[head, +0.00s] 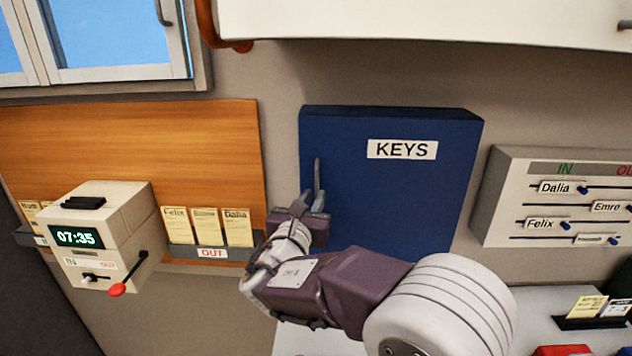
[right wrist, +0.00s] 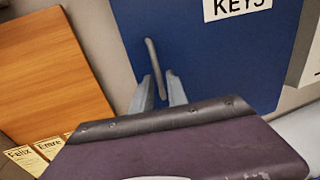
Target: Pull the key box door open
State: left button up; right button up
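The key box (head: 400,205) is a dark blue wall box with a white KEYS label, and its door looks closed. A grey vertical bar handle (head: 317,172) is on the door's left side; it also shows in the right wrist view (right wrist: 153,60). My right gripper (head: 312,200) is at the lower part of the handle. In the right wrist view its two fingers (right wrist: 161,93) stand apart, with the handle's lower end between them in the picture. I cannot tell whether they touch it. My left gripper is not in view.
A time clock (head: 105,235) with a red-knobbed lever and a wooden card board (head: 200,140) are at left. An IN/OUT slider board (head: 505,210) hangs close to the box's right side. A white cabinet (head: 420,20) overhangs above. A pale counter (head: 535,310) lies below right.

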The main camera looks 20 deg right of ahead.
aim_at(316, 188)
jog(key=p+x, duration=0.1)
jog(key=x, duration=0.4)
jog(key=shift+w+d, duration=0.15)
jog(key=shift+w, duration=0.05)
jog(key=shift+w+f, duration=0.1)
jog(key=shift+w, duration=0.05)
grip_shut()
dwell(1.0)
